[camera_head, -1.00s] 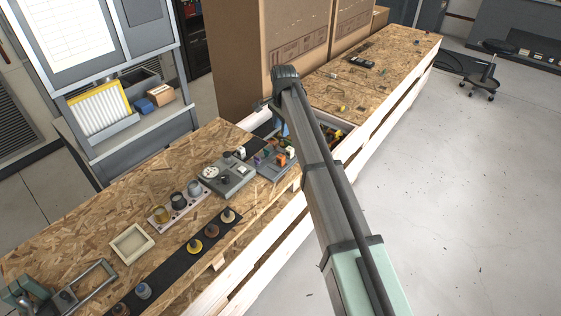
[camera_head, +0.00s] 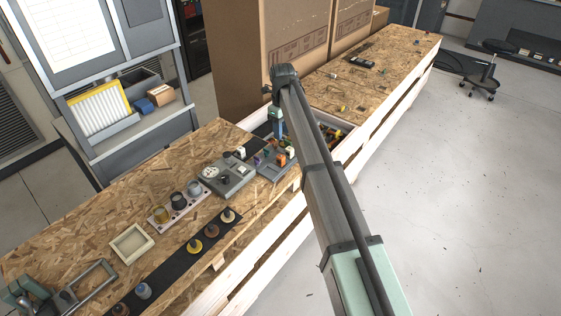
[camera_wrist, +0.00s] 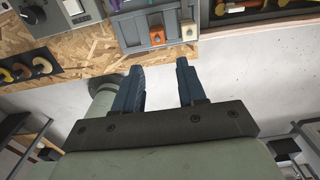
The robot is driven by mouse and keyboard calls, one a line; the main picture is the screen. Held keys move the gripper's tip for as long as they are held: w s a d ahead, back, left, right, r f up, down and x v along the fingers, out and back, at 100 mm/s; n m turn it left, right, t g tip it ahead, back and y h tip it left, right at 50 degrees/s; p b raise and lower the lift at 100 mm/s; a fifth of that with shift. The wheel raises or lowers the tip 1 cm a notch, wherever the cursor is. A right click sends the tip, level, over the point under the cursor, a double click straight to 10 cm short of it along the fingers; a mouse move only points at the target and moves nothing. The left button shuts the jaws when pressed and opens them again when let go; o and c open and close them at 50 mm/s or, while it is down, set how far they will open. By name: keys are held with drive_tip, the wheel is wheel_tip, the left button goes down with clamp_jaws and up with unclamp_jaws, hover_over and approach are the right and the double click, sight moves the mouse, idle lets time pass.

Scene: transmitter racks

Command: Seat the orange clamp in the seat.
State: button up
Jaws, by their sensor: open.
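The orange clamp (camera_wrist: 188,32) looks like a small block with a round mark on its front. It sits at the front edge of the grey rack (camera_wrist: 133,29), beside a pale block (camera_wrist: 157,37). In the head view the orange clamp (camera_head: 281,160) shows among the small coloured parts. My gripper (camera_wrist: 160,82) is open and empty, its two blue fingers apart. The fingers stay short of the rack's front in the wrist view. In the head view my gripper (camera_head: 277,127) is above the rack's far side, partly behind my arm. I cannot tell which spot is the seat.
A grey box with dials (camera_head: 229,175) stands left of the rack. A tray of yellow and dark parts (camera_head: 347,127) lies to its right, partly behind my arm. A black strip (camera_head: 170,262) with several knobs runs along the bench front. Tall cardboard boxes (camera_head: 240,60) stand behind.

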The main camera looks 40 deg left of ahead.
sight(281, 156)
wheel_tip(281, 156, down, 8)
drive_tip(key=shift+s+a+f, duration=0.1)
drive_tip(key=shift+f, duration=1.25)
drive_tip(key=shift+s+a+f, duration=0.1)
drive_tip(key=shift+f, duration=1.2)
drive_tip(key=c, duration=0.7)
drive_tip(key=shift+c, duration=0.2)
drive_tip(key=shift+r, duration=0.15)
